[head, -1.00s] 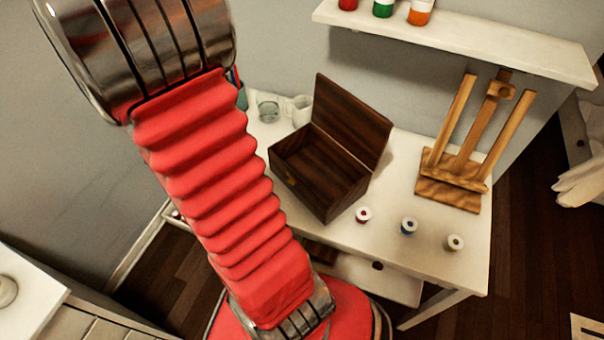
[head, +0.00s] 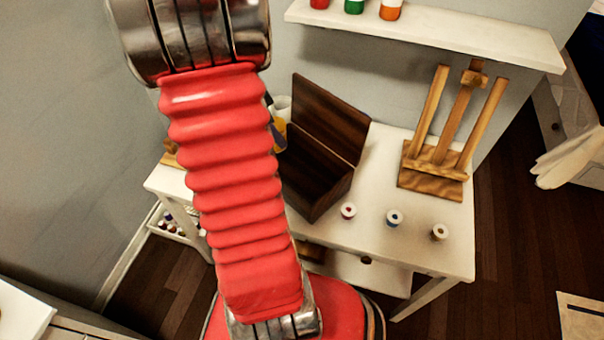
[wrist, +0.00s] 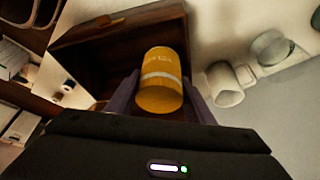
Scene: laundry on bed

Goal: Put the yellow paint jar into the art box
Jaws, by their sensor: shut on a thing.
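The yellow paint jar (wrist: 160,82) is between the two fingers of my gripper (wrist: 160,97) in the wrist view; the gripper is shut on it. In the head view, a sliver of the yellow jar (head: 280,136) and a dark finger show beside my red arm, at the left edge of the art box. The art box (head: 318,175) is dark wood, open, its lid raised at the back. In the wrist view the art box (wrist: 88,60) lies behind the jar, which overlaps its opening. I cannot tell the jar's height over the box. My arm hides the box's left part.
Three small white spools (head: 394,217) stand on the white desk (head: 375,262) in front of a wooden easel (head: 440,150). A white mug (wrist: 224,85) and a glass (wrist: 270,47) are beside the box. A shelf (head: 440,35) with paint jars is above.

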